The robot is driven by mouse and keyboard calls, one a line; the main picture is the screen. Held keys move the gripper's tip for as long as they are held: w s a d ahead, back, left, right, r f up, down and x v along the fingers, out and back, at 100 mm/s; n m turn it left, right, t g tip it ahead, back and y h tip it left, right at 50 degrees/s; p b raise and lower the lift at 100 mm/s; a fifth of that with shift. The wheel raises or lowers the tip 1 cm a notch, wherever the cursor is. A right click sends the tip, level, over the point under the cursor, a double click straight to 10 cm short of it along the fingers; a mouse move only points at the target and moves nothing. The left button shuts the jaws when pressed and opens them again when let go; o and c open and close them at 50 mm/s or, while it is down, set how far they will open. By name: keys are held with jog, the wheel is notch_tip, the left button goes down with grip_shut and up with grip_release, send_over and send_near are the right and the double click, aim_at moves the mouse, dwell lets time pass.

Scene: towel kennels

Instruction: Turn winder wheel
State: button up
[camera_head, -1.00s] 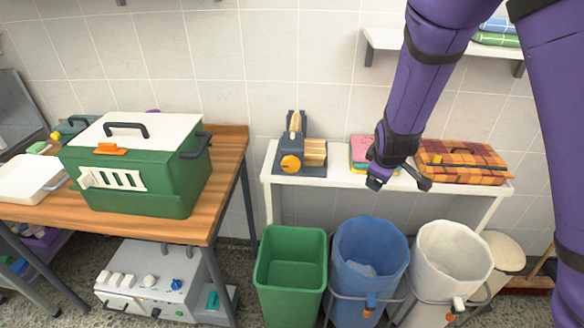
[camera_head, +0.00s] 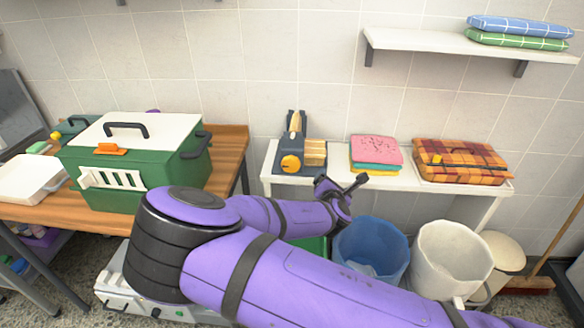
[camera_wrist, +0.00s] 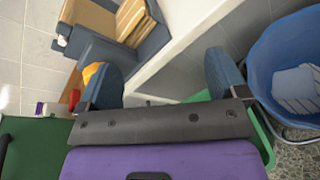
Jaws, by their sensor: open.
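The winder is a dark grey-blue device (camera_head: 311,171) with wooden blocks, standing on the left end of the white table. Its orange wheel (camera_head: 291,164) faces the front. My gripper (camera_head: 343,185) is open in front of the table's edge, lower and to the right of the wheel, and apart from it. In the wrist view the open fingers (camera_wrist: 165,78) have nothing between them. The winder body (camera_wrist: 95,45) shows at the upper left there, and part of the orange wheel (camera_wrist: 90,73) shows behind the left finger; the rest of it is hidden.
The white table (camera_head: 400,181) also holds folded cloths (camera_head: 376,150) and a plaid case (camera_head: 460,160). A blue bin (camera_head: 371,245) and a white bin (camera_head: 450,255) stand below. A green carrier (camera_head: 150,160) sits on the wooden table at left. A shelf hangs upper right.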

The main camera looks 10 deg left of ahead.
aim_at(292, 167)
jog(key=s+a+n+t+y, duration=0.2)
jog(key=a+n+y, duration=0.5)
jog(key=a+n, duration=0.3)
jog(key=x, duration=1)
jog(key=shift+w+d+f, duration=0.2)
jog(key=shift+w+f, duration=0.05)
jog(key=c, duration=0.9)
jog(key=shift+c, duration=0.2)
